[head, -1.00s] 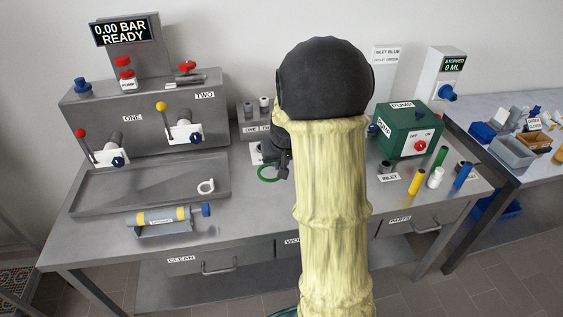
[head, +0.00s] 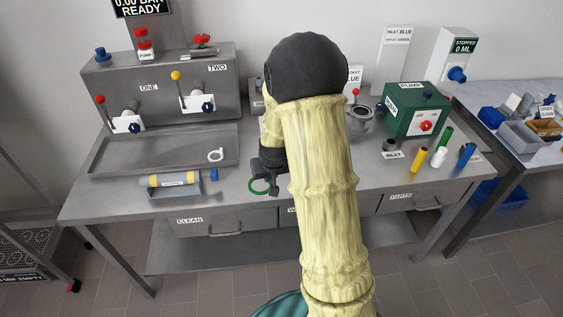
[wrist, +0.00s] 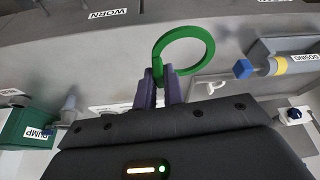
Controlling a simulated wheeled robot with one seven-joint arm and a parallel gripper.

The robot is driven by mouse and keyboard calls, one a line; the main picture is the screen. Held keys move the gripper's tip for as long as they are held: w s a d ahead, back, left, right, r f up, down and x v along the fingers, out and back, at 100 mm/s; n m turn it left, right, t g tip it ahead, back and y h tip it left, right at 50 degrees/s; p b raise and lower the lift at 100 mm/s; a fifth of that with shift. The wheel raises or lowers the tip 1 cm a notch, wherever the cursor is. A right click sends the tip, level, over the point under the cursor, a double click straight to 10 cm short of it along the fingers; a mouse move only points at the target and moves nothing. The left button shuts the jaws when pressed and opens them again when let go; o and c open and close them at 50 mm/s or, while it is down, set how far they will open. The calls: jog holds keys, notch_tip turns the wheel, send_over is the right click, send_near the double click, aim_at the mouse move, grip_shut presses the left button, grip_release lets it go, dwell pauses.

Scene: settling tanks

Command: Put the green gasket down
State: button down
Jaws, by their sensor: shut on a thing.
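The green gasket (wrist: 212,45) is a ring held at its edge between the two fingertips of my gripper (wrist: 159,80) in the wrist view. The ring sticks out beyond the fingers and nothing covers its opening. In the head view, the gasket (head: 253,189) shows beside my gripper (head: 266,176), near the front edge of the steel bench (head: 235,198). I cannot tell how high it is above the bench. My arm hides the middle of the bench.
A tray (head: 110,168) holding a white ring (head: 215,155) lies left. A green pump box (head: 408,110) and several coloured cylinders stand right. The drawers below are shut.

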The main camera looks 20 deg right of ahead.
jog(key=s+a+f+b, duration=0.1)
jog(key=a+f+b, duration=0.2)
jog(key=f+b, duration=0.2)
jog(key=s+a+f+n+b, duration=0.1)
jog(key=a+f+b, duration=0.3)
jog(key=f, duration=0.8)
jog(key=shift+s+a+f+n+y+b, duration=0.2)
jog(key=shift+s+f+n+y+b, duration=0.1)
jog(key=shift+b, duration=0.15)
jog(key=shift+w+r, duration=0.1)
jog(key=shift+w, duration=0.1)
